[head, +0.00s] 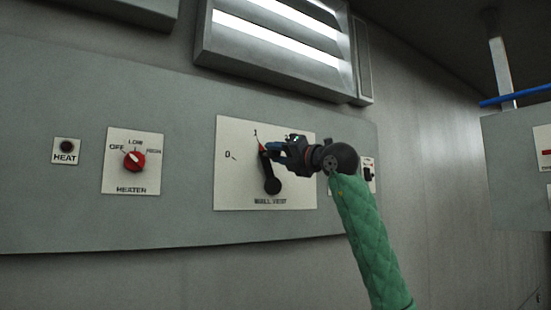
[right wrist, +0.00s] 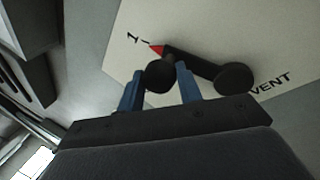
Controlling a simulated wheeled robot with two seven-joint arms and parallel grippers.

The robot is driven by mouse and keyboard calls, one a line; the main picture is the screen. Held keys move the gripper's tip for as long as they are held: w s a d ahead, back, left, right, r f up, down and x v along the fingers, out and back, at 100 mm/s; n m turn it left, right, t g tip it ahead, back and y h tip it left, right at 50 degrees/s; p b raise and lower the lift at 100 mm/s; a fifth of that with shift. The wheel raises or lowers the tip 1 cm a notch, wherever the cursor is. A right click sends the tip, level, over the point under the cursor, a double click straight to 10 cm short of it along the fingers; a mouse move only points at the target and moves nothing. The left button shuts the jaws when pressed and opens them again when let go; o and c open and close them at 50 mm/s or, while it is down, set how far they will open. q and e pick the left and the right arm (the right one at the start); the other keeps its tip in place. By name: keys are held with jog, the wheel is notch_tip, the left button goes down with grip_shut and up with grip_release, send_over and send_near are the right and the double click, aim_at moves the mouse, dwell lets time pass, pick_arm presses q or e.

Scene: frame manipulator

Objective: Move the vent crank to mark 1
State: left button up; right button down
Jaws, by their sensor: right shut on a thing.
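The vent crank (head: 270,178) is a black lever with a red tip on a white plate (head: 230,190) labelled with marks 0 and 1. Its red tip points up at mark 1 (head: 255,132). In the right wrist view the crank arm (right wrist: 195,64) runs from its round pivot to the red tip, which lies close beside the line at 1. My right gripper (head: 270,150) is at the upper end of the crank. Its blue fingers (right wrist: 160,84) are shut on the round black knob (right wrist: 159,76) of the crank. My left gripper is not in view.
A heater plate (head: 120,175) with a red knob (head: 135,160) and a HEAT button (head: 66,146) are to the left. A small switch (head: 368,174) sits right of my wrist. A louvred vent (head: 280,50) is above. A blue bar (head: 515,95) is at the right.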

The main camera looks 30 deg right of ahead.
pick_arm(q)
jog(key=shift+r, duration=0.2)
pick_arm(e)
jog(key=c, duration=1)
grip_release()
jog(key=shift+d, duration=0.15)
jog(key=shift+o, duration=0.2)
jog(key=shift+s+f, duration=0.15)
jog(key=shift+s, duration=0.05)
pick_arm(q)
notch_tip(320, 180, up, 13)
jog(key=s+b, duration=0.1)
jog(key=b, duration=0.2)
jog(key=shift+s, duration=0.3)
pick_arm(e)
jog(key=v, duration=0.7)
jog(key=shift+s+d, duration=0.1)
jog(key=shift+d, duration=0.05)
